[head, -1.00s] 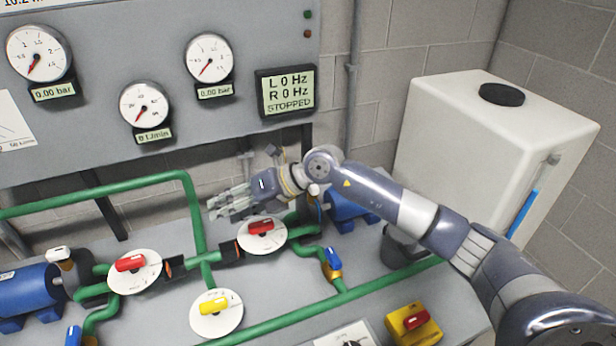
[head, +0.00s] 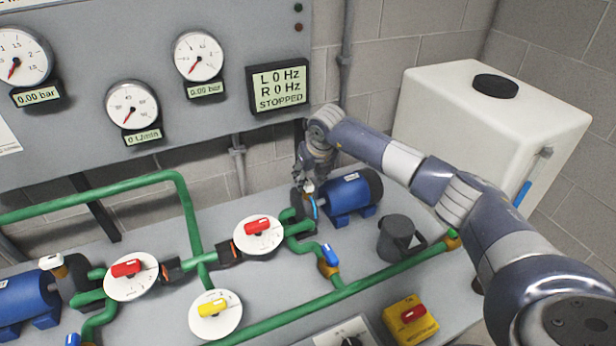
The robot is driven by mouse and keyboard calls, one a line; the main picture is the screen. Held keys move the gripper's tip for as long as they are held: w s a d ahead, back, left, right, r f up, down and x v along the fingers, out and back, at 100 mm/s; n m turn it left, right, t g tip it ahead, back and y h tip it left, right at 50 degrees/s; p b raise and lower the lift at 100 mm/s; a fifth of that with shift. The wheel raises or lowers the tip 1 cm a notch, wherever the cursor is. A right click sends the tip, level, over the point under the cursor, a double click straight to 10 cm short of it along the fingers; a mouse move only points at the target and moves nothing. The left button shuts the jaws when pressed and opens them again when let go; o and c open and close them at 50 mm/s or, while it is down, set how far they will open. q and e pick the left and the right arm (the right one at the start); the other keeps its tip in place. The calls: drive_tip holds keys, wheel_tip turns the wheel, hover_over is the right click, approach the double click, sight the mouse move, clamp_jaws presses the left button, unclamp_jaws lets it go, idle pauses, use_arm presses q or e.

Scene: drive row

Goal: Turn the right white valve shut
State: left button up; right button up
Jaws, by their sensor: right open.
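The right white valve (head: 308,187) is a small white handle at the front end of the right blue pump (head: 350,196). It shows only partly under my right gripper. My right gripper (head: 304,178) points down just above and around this handle. Its fingers are apart. I cannot tell whether they touch the handle. The left white valve (head: 51,262) sits on the left blue pump (head: 25,300), far from my gripper. My left gripper is out of view.
Round white plates with red handles (head: 257,227) and a yellow handle (head: 213,308) stand on green pipes left of my gripper. A blue-handled valve (head: 330,256), a grey jug (head: 400,238) and a yellow box (head: 410,320) are nearer. The display (head: 279,89) reads STOPPED.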

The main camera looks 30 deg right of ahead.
drive_tip(key=shift+x, duration=1.1)
clamp_jaws()
